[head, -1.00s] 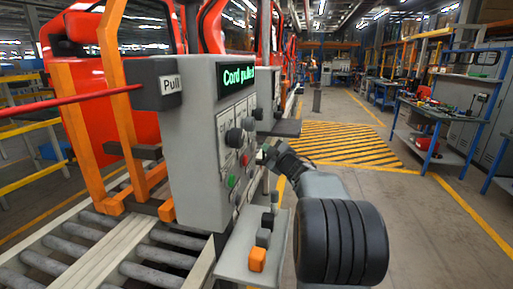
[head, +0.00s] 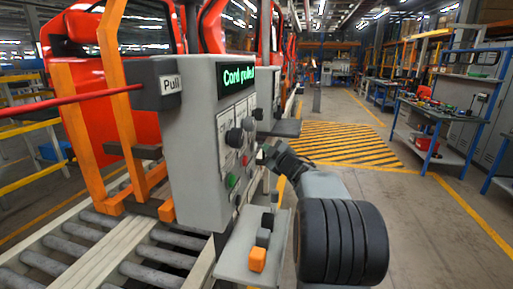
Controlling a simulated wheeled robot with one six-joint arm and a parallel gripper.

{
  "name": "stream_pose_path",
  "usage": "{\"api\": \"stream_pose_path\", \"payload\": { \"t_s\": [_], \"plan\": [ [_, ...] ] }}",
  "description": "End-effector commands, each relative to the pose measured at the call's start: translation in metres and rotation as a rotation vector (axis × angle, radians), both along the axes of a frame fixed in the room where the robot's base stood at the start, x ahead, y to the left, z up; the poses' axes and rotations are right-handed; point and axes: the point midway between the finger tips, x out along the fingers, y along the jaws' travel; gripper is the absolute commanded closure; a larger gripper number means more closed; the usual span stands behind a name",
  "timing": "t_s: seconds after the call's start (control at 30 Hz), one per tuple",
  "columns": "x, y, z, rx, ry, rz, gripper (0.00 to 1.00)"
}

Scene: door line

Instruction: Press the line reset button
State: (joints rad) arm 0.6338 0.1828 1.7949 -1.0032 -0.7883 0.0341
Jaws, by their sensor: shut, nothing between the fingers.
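The small labels are unreadable, so I cannot tell which one is the line reset button. My gripper (head: 266,155) is shut and empty, just right of the panel beside the red button's height. I cannot tell whether it touches the panel.
A red cord (head: 70,101) runs from the box's "Pull" block to the left. A small shelf (head: 240,262) below the box holds an orange block (head: 257,259) and dark blocks. Roller conveyor (head: 100,245) lies at lower left. Open floor and a workbench (head: 440,112) are at right.

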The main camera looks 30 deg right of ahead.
Motion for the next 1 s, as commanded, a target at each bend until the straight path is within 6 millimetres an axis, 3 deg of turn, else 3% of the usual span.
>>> {"api": "stream_pose_path", "payload": {
  "t_s": [1.0],
  "plan": [
    [0.0064,0.0064,0.0,0.0,0.0,0.0,1.0]
  ]
}}
